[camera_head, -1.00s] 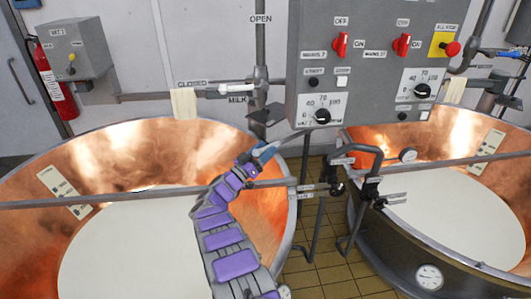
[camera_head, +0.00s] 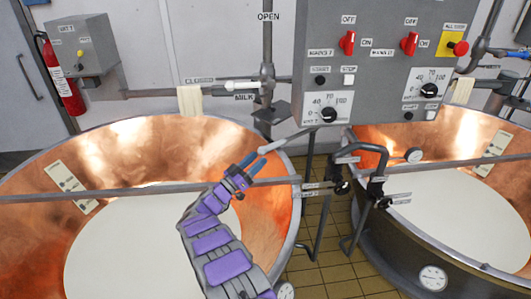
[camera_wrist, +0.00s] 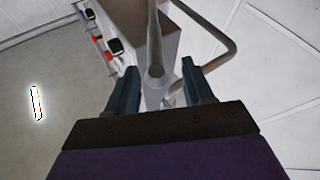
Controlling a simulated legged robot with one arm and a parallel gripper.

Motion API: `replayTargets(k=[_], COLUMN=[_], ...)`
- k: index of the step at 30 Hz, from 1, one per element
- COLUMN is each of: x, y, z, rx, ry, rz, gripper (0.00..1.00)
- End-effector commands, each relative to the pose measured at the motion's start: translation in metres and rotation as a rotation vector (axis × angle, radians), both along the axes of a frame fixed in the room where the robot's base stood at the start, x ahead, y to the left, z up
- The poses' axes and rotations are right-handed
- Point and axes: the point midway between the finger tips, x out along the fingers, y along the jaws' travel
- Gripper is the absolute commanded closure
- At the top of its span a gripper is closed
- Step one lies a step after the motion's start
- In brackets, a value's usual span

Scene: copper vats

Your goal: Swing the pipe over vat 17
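A thin grey pipe (camera_head: 288,140) slants up and right from its rounded near end, above the right side of the left copper vat (camera_head: 130,140). The same pipe (camera_wrist: 154,40) runs between the fingers in the wrist view, its end facing me. My gripper (camera_head: 251,163) is open over that vat's right rim area, just below and left of the pipe end. Its blue fingers (camera_wrist: 160,82) stand apart on either side of the pipe's line, and neither visibly touches it. A second copper vat (camera_head: 460,125) stands at the right. I cannot read which vat is 17.
A grey control panel (camera_head: 385,60) with red switches hangs above the gap between the vats. A black bent pipe with a gauge (camera_head: 355,150) stands in that gap. A metal bar (camera_head: 100,195) crosses the left vat. A fire extinguisher (camera_head: 64,88) is on the left.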

Motion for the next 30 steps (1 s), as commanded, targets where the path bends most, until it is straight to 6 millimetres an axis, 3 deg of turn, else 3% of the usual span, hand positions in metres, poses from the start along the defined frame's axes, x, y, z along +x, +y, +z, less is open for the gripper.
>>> replayTargets(k=[3,12,19,30], x=[-0.016,-0.051,-0.062,-0.063], y=[0.022,0.056,0.068,0.071], z=[-0.011,-0.032,-0.039,-0.039], rx=[-0.001,0.001,0.003,0.002], ry=[0.002,0.001,0.001,0.000], rz=[0.007,0.003,0.002,0.001], gripper=[0.49,0.49,0.49,0.49])
